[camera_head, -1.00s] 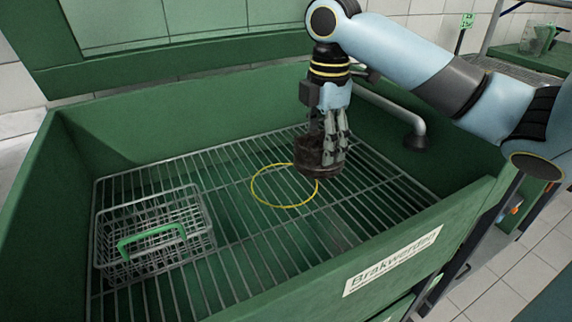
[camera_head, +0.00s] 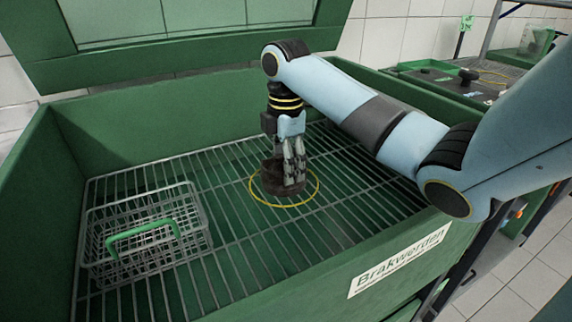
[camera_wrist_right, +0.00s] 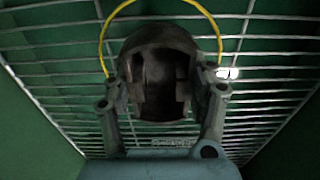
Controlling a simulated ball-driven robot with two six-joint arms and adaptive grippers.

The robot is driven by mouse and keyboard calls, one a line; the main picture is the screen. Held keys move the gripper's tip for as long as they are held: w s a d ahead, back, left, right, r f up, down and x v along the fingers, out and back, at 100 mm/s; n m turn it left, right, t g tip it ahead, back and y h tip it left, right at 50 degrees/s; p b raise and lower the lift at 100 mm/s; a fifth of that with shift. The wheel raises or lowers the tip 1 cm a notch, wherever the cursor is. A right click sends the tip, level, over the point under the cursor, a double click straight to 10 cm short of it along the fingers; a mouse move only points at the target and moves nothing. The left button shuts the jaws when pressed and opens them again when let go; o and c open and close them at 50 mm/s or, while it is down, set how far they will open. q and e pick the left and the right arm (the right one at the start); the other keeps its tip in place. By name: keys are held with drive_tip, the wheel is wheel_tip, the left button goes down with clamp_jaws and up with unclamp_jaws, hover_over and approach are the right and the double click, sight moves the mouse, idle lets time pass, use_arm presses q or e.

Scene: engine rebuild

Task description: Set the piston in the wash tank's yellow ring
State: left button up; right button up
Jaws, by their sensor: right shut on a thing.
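The dark, grimy piston (camera_head: 274,183) is held in my right gripper (camera_head: 292,178), whose fingers are shut on its sides. In the head view it appears inside the outline of the yellow ring (camera_head: 311,199) on the wash tank's wire rack (camera_head: 230,245). I cannot tell whether it touches the rack. In the right wrist view the piston (camera_wrist_right: 160,75) sits between both fingers, its hollow side toward the camera. The yellow ring (camera_wrist_right: 104,45) arcs around its far side there, and the piston hides the ring's near part. My left gripper is not in view.
A wire basket (camera_head: 200,215) with a green handle (camera_head: 143,238) stands on the rack at the left. The green tank walls (camera_head: 95,140) enclose the rack. Free rack lies right of the ring. A bench (camera_head: 440,78) with dark parts stands behind at the right.

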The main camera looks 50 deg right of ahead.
drive_tip(key=o, duration=1.6)
drive_tip(key=shift+f, duration=0.1)
drive_tip(key=shift+c, duration=0.2)
wheel_tip(320, 180, up, 7)
drive_tip(key=shift+r+p, duration=0.15)
drive_tip(key=shift+p, duration=0.8)
drive_tip(key=shift+r+p, duration=2.1)
drive_tip(key=shift+r, duration=0.4)
drive_tip(key=shift+r, duration=0.1)
